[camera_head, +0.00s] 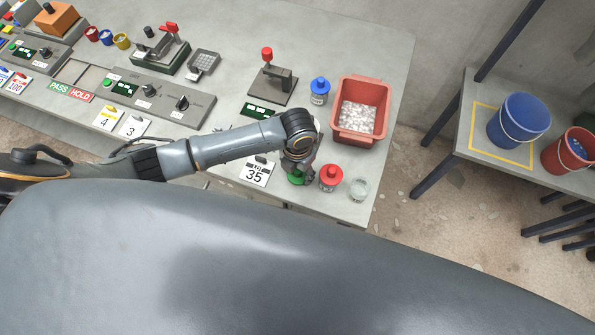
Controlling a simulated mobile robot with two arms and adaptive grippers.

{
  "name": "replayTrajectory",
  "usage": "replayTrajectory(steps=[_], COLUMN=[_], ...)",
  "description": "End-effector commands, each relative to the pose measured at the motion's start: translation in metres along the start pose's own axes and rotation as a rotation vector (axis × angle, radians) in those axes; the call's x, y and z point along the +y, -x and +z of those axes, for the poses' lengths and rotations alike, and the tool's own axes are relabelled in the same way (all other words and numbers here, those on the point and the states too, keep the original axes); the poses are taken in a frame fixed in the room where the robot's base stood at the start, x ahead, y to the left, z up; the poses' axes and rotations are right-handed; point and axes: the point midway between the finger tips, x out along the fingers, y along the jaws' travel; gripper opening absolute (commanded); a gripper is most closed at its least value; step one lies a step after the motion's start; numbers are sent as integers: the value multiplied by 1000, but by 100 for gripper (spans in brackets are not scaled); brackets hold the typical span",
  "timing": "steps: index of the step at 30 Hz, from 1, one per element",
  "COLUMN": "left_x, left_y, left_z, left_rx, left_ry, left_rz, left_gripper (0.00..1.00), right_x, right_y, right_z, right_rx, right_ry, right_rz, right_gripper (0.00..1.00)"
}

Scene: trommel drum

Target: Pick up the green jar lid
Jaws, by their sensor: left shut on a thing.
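The green jar lid (296,180) shows as a small green patch near the table's front edge, mostly covered by my left gripper. My left gripper (299,170) comes down over it from above and is shut on it. I cannot tell whether the lid touches the table or something under it. A red-lidded jar (331,176) stands close to the right of the gripper. A clear jar (358,188) with no coloured lid stands further right, near the table corner. My right gripper is not in view.
A red bin (346,134) of pale pieces and a blue-lidded jar (319,91) stand behind. A card marked 35 (256,172) lies left of the gripper. A lever device (272,82) stands at the back. Blue (520,118) and red (567,150) buckets are on a right-hand bench.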

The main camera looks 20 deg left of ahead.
Motion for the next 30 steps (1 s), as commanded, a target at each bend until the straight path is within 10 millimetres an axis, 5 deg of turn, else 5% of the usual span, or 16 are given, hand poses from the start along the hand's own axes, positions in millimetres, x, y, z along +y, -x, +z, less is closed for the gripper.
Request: replayTrajectory(steps=[12,21,30], left_x=[-33,-73,-86], left_y=[78,105,120], left_z=[-42,-94,-111], left_rx=[-7,-2,0], left_ry=[-7,-5,-1], left_rz=[-2,-2,1], left_gripper=[34,34,34], right_x=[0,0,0], right_y=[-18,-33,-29], right_z=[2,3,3], right_rx=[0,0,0], right_ry=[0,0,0], right_rz=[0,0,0], right_gripper=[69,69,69])
